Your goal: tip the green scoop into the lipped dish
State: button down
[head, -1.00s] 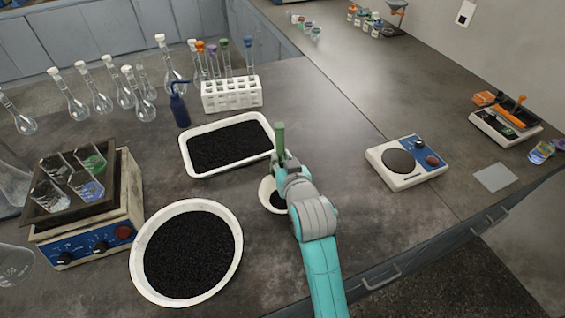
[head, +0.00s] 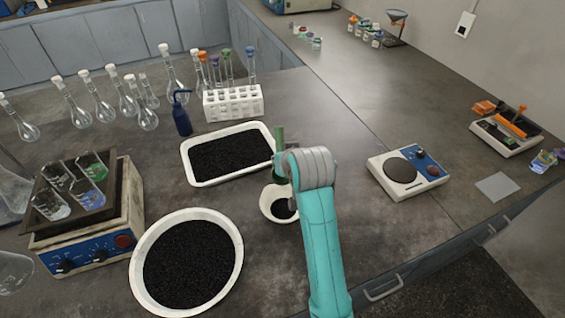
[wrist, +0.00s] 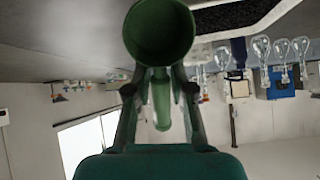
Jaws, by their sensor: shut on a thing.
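The green scoop (head: 279,144) is held in my gripper (wrist: 160,85), with its handle between the fingers. In the wrist view the scoop's round cup (wrist: 160,28) has its mouth turned toward the camera; its inside is dark green and no grains show in it. A small white dish (head: 267,205), seemingly the lipped dish, stands on the bench just below the scoop in the head view. Black grains lie in it. The gripper's fingers are mostly hidden behind my arm in the head view. The exact gap between scoop and dish cannot be told.
A white rectangular tray (head: 187,167) of black grains lies behind the dish. A large round white pan (head: 139,285) of black grains is front left. A white tube rack (head: 232,103) and a blue bottle (head: 181,115) stand farther back. A hotplate-like device (head: 408,174) sits right.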

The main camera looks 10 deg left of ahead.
jog(key=shift+w+a+g+h, duration=0.1)
jog(key=shift+w+g+h, duration=0.25)
jog(key=shift+g, duration=0.45)
jog(key=shift+w, duration=0.15)
jog(key=shift+w+a+g+h, duration=0.15)
jog(key=shift+w+g+h, duration=0.15)
jog(key=shift+g, duration=0.5)
jog(key=g, duration=0.2)
jog(key=shift+w+a+f+m+g+h, duration=0.1)
jog(key=shift+w+f+m+g+h, duration=0.2)
jog(key=shift+w+f+h, duration=0.1)
jog(key=shift+a, duration=0.1)
